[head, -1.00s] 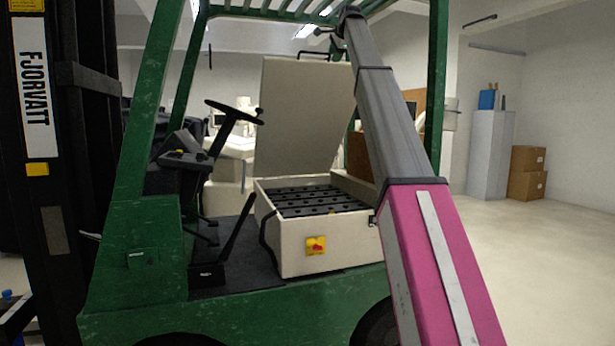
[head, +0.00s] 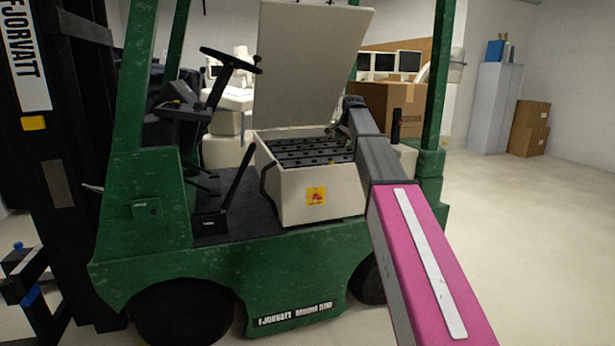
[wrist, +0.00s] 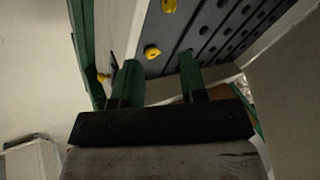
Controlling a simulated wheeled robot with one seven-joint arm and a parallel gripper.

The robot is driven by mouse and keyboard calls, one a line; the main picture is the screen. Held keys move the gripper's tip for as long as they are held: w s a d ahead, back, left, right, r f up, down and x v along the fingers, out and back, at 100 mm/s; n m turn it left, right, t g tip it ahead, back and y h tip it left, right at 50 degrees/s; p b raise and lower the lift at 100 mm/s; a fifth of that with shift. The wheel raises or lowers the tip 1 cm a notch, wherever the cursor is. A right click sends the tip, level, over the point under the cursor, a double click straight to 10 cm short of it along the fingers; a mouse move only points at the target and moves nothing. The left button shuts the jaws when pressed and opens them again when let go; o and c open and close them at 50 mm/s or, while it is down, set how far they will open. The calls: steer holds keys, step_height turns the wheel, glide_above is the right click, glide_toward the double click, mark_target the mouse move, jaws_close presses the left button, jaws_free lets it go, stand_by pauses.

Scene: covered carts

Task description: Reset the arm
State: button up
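My arm reaches up from the lower right in the head view, and its far end sits at the back right of an open battery box (head: 318,200) on a green forklift (head: 230,262). My gripper fingers are too small or hidden to make out there. In the wrist view my gripper (wrist: 158,70) has two green fingers standing apart with nothing held between them. Beyond them is a dark panel (wrist: 195,40) with yellow knobs (wrist: 152,52). I cannot tell whether the fingers touch anything.
The box's lid (head: 308,65) stands raised behind the box. A steering wheel (head: 230,60) and roof post (head: 436,80) flank it. A grey cabinet (head: 493,110) and cardboard boxes (head: 528,128) stand at the right wall. Floor (head: 530,240) at right is clear.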

steer(key=s+d+f+n+g, duration=0.1)
steer(key=s+f, duration=0.4)
steer(key=f, duration=0.4)
steer(key=s+f+n+g, duration=0.1)
steer(key=s+f, duration=0.4)
steer(key=f, duration=0.4)
steer(key=s+d+f+n+g, duration=0.1)
steer(key=s+f+n+g, duration=0.1)
steer(key=s+f, duration=1.1)
steer(key=s+d+f+n+g+h, duration=0.1)
steer(key=s+f+n, duration=0.3)
steer(key=s+f, duration=1)
steer(key=s+d, duration=0.1)
steer(key=s, duration=0.5)
steer(key=shift+s+d+f+g+h, duration=0.15)
steer(key=shift+s+g+h, duration=0.15)
steer(key=shift+s+g, duration=0.1)
